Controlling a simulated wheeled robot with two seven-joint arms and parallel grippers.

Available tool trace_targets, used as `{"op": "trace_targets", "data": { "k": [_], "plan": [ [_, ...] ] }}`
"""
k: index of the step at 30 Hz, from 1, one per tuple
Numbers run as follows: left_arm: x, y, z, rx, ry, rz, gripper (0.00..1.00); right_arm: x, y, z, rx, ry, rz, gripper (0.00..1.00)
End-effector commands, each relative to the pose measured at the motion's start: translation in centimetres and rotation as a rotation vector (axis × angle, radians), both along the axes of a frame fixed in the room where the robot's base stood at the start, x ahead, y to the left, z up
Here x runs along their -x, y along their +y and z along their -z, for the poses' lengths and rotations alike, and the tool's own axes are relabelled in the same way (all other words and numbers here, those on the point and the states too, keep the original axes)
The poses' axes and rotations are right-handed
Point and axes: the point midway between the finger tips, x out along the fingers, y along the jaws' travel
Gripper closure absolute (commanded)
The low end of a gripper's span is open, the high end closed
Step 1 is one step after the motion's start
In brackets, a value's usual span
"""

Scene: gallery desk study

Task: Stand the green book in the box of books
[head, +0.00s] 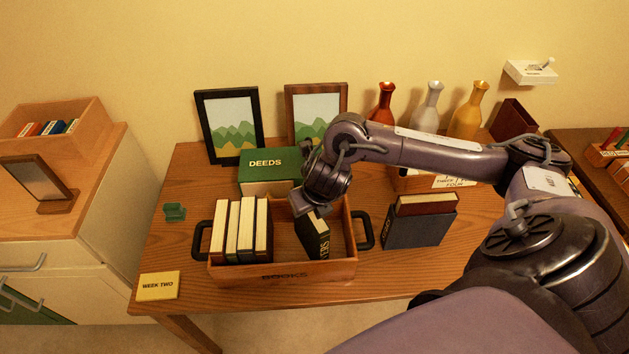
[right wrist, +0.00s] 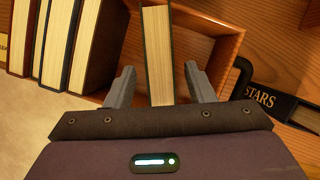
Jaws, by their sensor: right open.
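The box of books (head: 285,272) is a wooden tray marked BOOKS with a black handle at each end, on the desk. Several books (head: 241,228) stand upright at its left. A dark, greenish-black book with pale lettering, taken as the green book (head: 317,238), stands in the right part of the box, leaning a little and apart from the others. My right gripper (head: 309,209) is directly above it. In the right wrist view its open fingers lie on either side of this book (right wrist: 157,55), with gaps showing. My left gripper is not in view.
A green DEEDS box (head: 268,172) stands behind the box. Dark books (head: 420,224) stand to its right, near the handle. Two picture frames (head: 229,125) and three vases (head: 427,108) line the back. A yellow WEEK TWO card (head: 158,285) lies front left.

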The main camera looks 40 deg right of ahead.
Motion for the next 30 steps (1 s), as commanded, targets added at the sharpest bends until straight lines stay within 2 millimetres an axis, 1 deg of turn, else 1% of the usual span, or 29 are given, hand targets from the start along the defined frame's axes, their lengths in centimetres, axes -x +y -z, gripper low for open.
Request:
{"op": "trace_targets", "data": {
  "k": [1,7,9,10,15,30],
  "plan": [
    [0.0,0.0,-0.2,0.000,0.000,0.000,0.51,0.3,0.1,-1.3,0.001,-0.006,-0.003,0.51],
    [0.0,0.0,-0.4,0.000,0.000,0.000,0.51,1.9,0.3,-5.1,0.002,-0.005,-0.003,0.51],
    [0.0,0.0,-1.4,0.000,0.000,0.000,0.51,2.3,0.3,-6.5,0.003,-0.005,-0.001,0.51],
    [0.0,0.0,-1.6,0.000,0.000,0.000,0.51,2.4,0.3,-6.8,0.003,-0.005,0.000,0.51],
    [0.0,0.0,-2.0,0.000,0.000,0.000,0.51,3.0,0.5,-7.6,0.001,-0.002,0.000,0.51],
    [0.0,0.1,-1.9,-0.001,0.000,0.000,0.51,3.1,0.5,-7.5,0.001,-0.001,0.001,0.51]
  ]
}}
